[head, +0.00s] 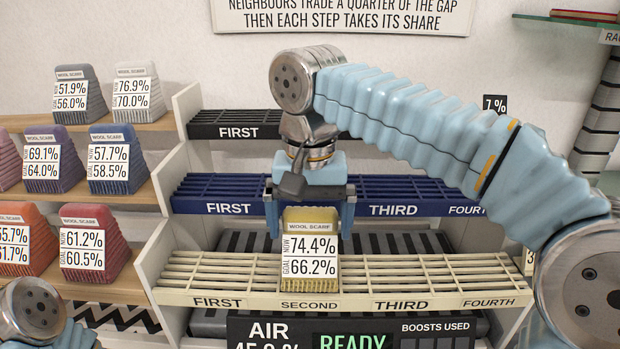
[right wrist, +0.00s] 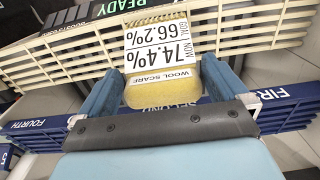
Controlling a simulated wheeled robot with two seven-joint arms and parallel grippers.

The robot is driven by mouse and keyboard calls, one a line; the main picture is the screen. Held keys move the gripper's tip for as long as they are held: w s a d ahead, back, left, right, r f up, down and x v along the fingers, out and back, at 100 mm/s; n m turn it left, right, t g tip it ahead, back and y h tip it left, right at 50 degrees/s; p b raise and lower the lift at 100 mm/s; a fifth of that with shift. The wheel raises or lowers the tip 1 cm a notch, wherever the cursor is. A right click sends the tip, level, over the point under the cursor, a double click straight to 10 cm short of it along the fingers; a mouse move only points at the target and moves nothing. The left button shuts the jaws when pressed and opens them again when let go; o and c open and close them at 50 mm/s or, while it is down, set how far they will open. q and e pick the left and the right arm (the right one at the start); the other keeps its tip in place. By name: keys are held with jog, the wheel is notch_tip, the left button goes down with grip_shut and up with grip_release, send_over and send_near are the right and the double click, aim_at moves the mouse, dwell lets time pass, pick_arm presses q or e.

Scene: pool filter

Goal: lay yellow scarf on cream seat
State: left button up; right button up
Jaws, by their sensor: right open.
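The yellow wool scarf (head: 309,222) is a ribbed block with a label reading NOW 74.4%, GOAL 66.2%. It stands upright on the cream slatted seat (head: 400,284), at the place marked SECOND. The scarf also shows in the right wrist view (right wrist: 160,95), between my fingers. My right gripper (head: 309,214) is open, pointing down from above, with one finger on each side of the scarf's upper part. I cannot tell whether the fingers touch it. My left gripper is out of view; only part of my left arm shows at the lower left.
A navy slatted rack (head: 400,188) and a black rack (head: 230,124) rise behind the cream seat. Wooden shelves (head: 100,201) at the left hold several other scarves. A display panel (head: 365,330) reading READY stands in front. The seat's FIRST, THIRD and FOURTH places are empty.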

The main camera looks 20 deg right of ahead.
notch_tip(320, 180, up, 12)
jog(key=p, duration=0.3)
jog(key=shift+p, duration=0.35)
